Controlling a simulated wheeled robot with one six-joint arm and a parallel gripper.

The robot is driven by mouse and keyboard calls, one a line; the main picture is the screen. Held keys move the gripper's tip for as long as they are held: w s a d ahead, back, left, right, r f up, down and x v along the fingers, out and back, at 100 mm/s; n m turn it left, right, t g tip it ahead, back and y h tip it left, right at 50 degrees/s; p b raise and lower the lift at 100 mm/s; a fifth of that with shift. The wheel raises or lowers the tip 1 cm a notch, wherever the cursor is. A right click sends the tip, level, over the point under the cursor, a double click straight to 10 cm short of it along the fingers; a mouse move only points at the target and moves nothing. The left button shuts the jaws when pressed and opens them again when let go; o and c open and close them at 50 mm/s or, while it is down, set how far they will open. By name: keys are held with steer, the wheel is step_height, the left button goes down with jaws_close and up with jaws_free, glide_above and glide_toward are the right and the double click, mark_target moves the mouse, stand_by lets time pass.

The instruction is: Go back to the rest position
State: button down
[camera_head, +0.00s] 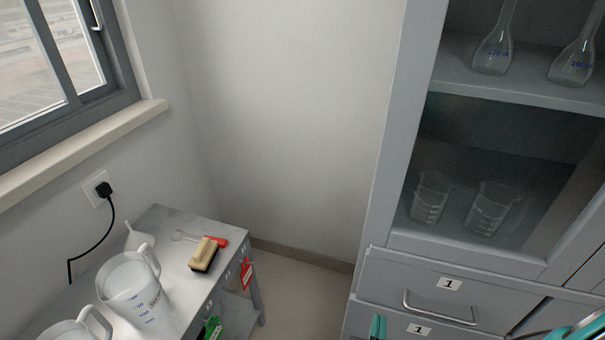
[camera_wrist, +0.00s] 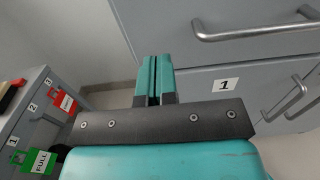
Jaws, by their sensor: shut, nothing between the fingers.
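My gripper (camera_wrist: 153,82) is shut and empty, its teal fingers side by side in the wrist view. It is in front of the grey cabinet's drawers, with a metal handle (camera_wrist: 255,30) ahead to the right. In the head view only the teal tips of my gripper (camera_head: 377,327) show at the bottom edge, in front of the lower drawer. The rest of the gripper is out of frame there.
The cabinet (camera_head: 385,150) holds glassware behind glass; its upper drawer has a handle (camera_head: 440,308). At left, a side table (camera_head: 185,245) carries white jugs (camera_head: 133,285) and a brush (camera_head: 204,254). Red (camera_wrist: 62,100) and green (camera_wrist: 38,160) tags hang from it. Floor shows between them.

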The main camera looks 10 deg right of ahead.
steer(key=s+a+r+m+g+y+p, duration=0.2)
steer(key=r+m+g+y, duration=0.4)
steer(key=r+m, duration=0.5)
steer(key=s+a+r+m+g+y+p, duration=0.1)
steer(key=r+m+g+y, duration=0.5)
steer(key=r, duration=2)
steer(key=a+m+g+p, duration=0.1)
steer(key=m+g+p, duration=0.1)
steer(key=m, duration=0.4)
steer(key=shift+s+a+g+y, duration=0.3)
steer(key=shift+s+g, duration=0.1)
steer(key=shift+g, duration=0.5)
